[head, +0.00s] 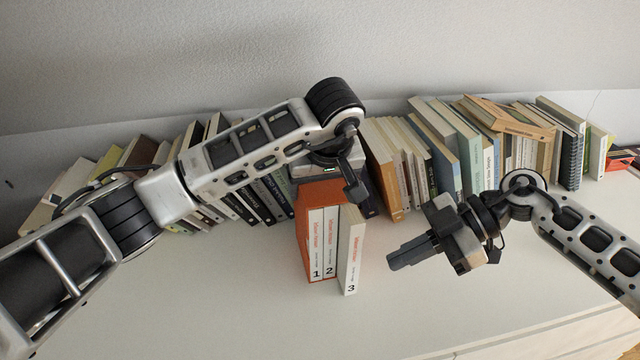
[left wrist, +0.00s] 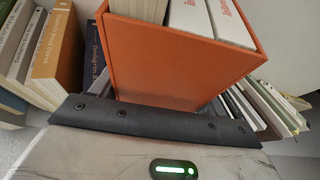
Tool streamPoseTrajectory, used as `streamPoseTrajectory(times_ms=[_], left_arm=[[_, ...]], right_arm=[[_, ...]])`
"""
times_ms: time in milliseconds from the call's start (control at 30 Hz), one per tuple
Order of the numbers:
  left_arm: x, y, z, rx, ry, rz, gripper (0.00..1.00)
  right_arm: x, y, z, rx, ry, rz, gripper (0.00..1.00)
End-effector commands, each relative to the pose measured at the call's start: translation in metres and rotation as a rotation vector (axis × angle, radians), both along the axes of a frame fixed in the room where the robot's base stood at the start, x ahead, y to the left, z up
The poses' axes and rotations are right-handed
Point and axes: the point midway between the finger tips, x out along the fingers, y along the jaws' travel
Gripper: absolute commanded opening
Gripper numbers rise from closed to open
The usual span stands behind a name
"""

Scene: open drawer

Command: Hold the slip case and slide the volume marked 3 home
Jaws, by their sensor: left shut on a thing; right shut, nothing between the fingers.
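The orange slip case (head: 302,226) stands upright on the white surface, with volume 1 (head: 315,245) and volume 2 (head: 330,245) inside it. Volume 3 (head: 349,255), white with a red title, is at the right and sticks out toward the front past the other two spines. My left gripper (head: 352,182) is shut on the slip case from behind and above; one dark finger shows. In the left wrist view the case's orange wall (left wrist: 180,70) rises behind the dark finger (left wrist: 150,122). My right gripper (head: 390,262) is shut and empty, to the right of volume 3 and apart from it.
A row of books (head: 440,150) stands along the back wall on both sides of the case. A spiral-bound book (head: 571,158) stands at the right. The white surface (head: 230,300) in front is clear, with its front edge at lower right.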

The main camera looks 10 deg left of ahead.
Motion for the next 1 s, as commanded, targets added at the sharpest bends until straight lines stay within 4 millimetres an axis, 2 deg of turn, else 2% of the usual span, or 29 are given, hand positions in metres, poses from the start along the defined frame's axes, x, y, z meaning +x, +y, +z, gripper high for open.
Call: streamPoseTrajectory(times_ms=[100, 200, 300, 400, 533, 700, 833, 1000], left_arm=[[0.0, 0.0, 0.0, 0.0, 0.0, 0.0, 0.48], [0.0, 0.0, 0.0, 0.0, 0.0, 0.0, 0.48], [0.0, 0.0, 0.0, 0.0, 0.0, 0.0, 0.48], [0.0, 0.0, 0.0, 0.0, 0.001, 0.0, 0.48], [0.0, 0.0, 0.001, 0.0, 0.001, 0.0, 0.48], [0.0, 0.0, 0.001, 0.0, 0.001, 0.0, 0.48], [0.0, 0.0, 0.001, 0.0, 0.001, 0.0, 0.48], [0.0, 0.0, 0.001, 0.0, 0.0, 0.0, 0.48]], right_arm=[[-0.019, 0.039, -0.013, 0.174, -0.031, -0.06, 0.0], [-0.033, 0.071, -0.016, 0.343, -0.067, -0.169, 0.0], [-0.043, 0.092, -0.014, 0.486, -0.098, -0.321, 0.0], [-0.049, 0.102, -0.012, 0.588, -0.118, -0.504, 0.0], [-0.056, 0.098, -0.016, 0.641, -0.125, -0.776, 0.0], [-0.067, 0.072, -0.034, 0.58, -0.108, -1.119, 0.0], [-0.079, 0.051, -0.052, 0.484, -0.085, -1.302, 0.0], [-0.091, 0.035, -0.066, 0.392, -0.066, -1.42, 0.0]])
